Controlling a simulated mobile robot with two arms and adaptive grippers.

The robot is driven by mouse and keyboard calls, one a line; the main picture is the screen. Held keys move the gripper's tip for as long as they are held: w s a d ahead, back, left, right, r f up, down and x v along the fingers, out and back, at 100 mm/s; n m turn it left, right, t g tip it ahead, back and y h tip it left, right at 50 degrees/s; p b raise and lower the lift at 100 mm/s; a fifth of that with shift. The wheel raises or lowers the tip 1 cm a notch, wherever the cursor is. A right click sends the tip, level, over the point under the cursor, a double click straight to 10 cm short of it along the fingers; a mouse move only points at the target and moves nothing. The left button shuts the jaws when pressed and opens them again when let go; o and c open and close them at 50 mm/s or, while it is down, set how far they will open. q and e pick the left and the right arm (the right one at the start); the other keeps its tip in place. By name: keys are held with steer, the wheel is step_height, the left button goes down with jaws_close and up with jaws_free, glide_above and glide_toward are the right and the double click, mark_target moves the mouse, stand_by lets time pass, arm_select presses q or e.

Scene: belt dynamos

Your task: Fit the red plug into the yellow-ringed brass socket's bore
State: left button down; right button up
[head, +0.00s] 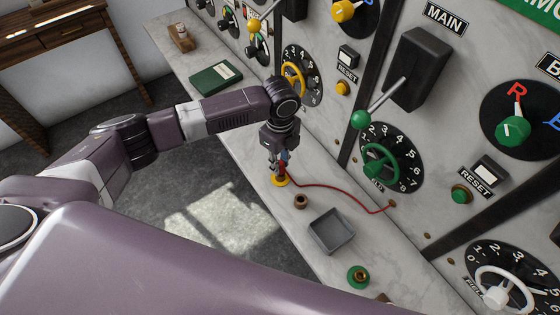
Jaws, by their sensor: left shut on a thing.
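My left gripper (277,165) points down over the marble ledge and is shut on the red plug (289,171), of which only a little red shows beside the fingers. A red cord (340,189) runs from it to the panel on the right. The yellow-ringed socket (280,181) is directly below the fingertips. The fingers hide its bore, so I cannot tell whether the plug is in it or just above it. My right gripper is not in view.
A bare brown socket (301,201), a grey tray (331,232) and a green-ringed brass socket (358,276) stand on the ledge (290,226). A green book (215,77) lies farther back. The panel with a green handwheel (381,161) and green-knobbed lever (361,119) rises close on the right.

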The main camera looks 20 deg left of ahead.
arm_select(q)
steer(key=shift+f+b, duration=0.4)
steer(key=shift+f, duration=0.6)
steer(key=c, duration=1.6)
jaws_free()
steer(key=shift+r, duration=0.1)
step_height(320, 180, up, 12)
steer(key=shift+d, duration=0.1)
